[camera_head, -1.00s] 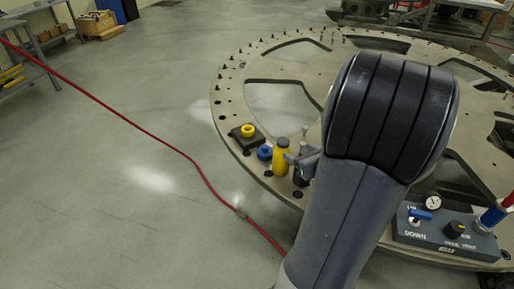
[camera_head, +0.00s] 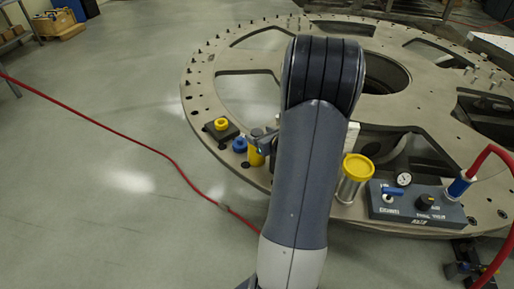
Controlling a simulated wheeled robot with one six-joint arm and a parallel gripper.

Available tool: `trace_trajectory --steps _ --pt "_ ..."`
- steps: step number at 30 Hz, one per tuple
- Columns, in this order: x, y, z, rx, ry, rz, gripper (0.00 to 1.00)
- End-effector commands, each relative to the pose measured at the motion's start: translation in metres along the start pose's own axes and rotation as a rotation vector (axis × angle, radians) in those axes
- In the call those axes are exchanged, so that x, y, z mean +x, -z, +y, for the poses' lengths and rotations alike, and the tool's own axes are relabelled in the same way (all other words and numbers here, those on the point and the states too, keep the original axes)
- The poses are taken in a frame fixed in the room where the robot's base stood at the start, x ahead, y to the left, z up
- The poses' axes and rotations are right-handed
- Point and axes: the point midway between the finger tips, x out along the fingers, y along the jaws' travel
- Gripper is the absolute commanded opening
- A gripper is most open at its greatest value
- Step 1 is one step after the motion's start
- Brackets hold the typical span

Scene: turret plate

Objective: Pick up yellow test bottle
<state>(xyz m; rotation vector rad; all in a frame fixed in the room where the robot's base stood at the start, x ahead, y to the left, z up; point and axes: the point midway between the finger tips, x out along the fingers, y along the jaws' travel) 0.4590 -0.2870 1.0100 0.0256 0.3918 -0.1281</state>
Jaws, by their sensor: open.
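The yellow test bottle (camera_head: 255,157) stands upright near the left front rim of the large round turret plate (camera_head: 205,82). My gripper (camera_head: 264,140) is at the upper right of the bottle, and its dark jaw overlaps the bottle's upper part in the picture. The gripper is open. Most of my gripper and wrist is hidden behind my own arm. I cannot tell whether the jaws are around the bottle or touching it.
A small blue round part (camera_head: 239,145) stands just left of the bottle. A yellow ring on a black block (camera_head: 221,127) is farther left. Right of my arm are a yellow-lidded metal jar (camera_head: 354,178) and a control box (camera_head: 418,204). A red hose (camera_head: 125,128) crosses the floor.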

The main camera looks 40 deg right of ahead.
Motion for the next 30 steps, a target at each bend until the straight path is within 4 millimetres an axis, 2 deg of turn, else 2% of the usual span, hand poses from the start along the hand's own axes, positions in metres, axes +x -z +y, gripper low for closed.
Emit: trace_trajectory --steps 4,12,30 --pt "0.0101 -0.0001 0.0004 0.001 -0.001 0.001 0.61" --pt "0.0111 0.0002 0.0001 0.000 0.001 0.000 0.59" --pt "0.0109 0.0002 0.0002 0.000 0.000 0.000 0.10"
